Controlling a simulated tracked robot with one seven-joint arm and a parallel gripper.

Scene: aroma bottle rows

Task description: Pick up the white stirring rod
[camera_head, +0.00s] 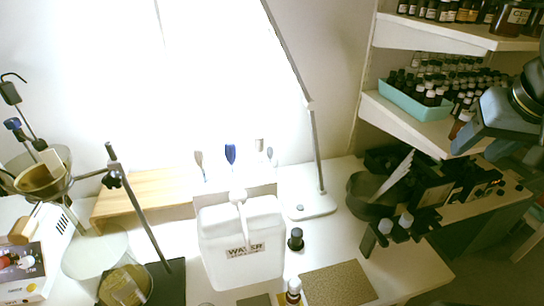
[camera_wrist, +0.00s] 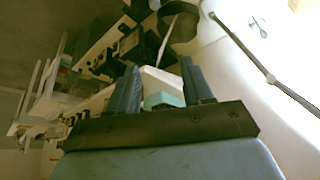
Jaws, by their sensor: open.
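A white, slender piece (camera_head: 399,170), which looks like the stirring rod, leans up and to the right out of a dark round pot (camera_head: 366,199) on the table. In the wrist view the dark pot (camera_wrist: 178,12) is at the top, with a pale strip (camera_wrist: 165,42) below it that may be the same rod. My gripper (camera_wrist: 160,78) is open, with nothing held between its two dark fingers. In the head view my blue-grey gripper body is at the right edge, above and right of the pot, apart from the rod; its fingertips are not clear there.
White shelves (camera_head: 409,117) with several small bottles and a teal tray (camera_head: 410,101) stand close to my gripper. A lamp stand (camera_head: 318,150) rises left of the pot. A white water jug (camera_head: 242,265) stands at the centre. Dark racks with bottles are right of the pot.

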